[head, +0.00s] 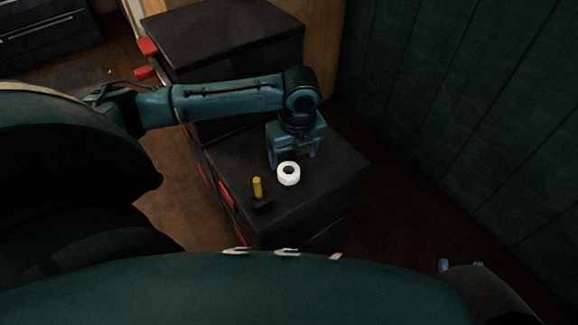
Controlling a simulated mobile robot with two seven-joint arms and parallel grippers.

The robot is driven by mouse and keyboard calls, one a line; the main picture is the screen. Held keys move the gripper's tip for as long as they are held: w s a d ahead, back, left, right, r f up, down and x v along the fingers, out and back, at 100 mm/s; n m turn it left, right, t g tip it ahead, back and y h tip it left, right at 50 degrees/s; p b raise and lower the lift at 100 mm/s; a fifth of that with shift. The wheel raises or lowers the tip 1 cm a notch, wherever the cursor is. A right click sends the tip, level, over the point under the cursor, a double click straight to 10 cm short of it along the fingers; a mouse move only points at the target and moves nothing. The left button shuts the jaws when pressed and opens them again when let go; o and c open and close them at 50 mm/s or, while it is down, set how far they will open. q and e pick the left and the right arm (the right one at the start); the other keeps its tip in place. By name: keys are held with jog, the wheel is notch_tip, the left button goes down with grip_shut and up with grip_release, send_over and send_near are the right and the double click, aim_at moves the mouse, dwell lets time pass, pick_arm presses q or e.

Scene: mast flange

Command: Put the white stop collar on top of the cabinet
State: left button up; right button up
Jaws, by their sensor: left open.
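The white stop collar (288,180) is a short thick ring with a dark central hole. It appears to lie flat on the dark top of the low cabinet (335,182). My left gripper (294,158) points down just behind the collar, its blue fingers apart with nothing visible between them. The collar shows whole in front of the fingers, and I cannot tell the exact gap.
A yellow peg (257,187) on a dark base stands on the cabinet top, left of the collar. A taller dark cabinet (225,32) stands behind, with red handles (147,46) on its left side. A green panelled wall (470,110) is at right.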

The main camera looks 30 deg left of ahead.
pick_arm(q)
jog(key=f+b, duration=0.1)
jog(key=f, duration=0.2)
jog(key=a+f+b, duration=0.1)
jog(key=f, duration=0.1)
jog(key=shift+s+b, duration=0.2)
jog(key=shift+b, duration=0.1)
jog(key=shift+w+f, duration=0.1)
jog(key=shift+f, duration=0.35)
pick_arm(e)
jog(key=shift+s+a+r+n+t+y, duration=0.1)
jog(key=shift+a+r+n+t+y, duration=0.05)
jog(key=shift+a+n+t+y, duration=0.65)
pick_arm(q)
jog(key=shift+c, duration=0.4)
pick_arm(e)
jog(key=shift+d, duration=0.2)
pick_arm(q)
jog(key=c, duration=1.1)
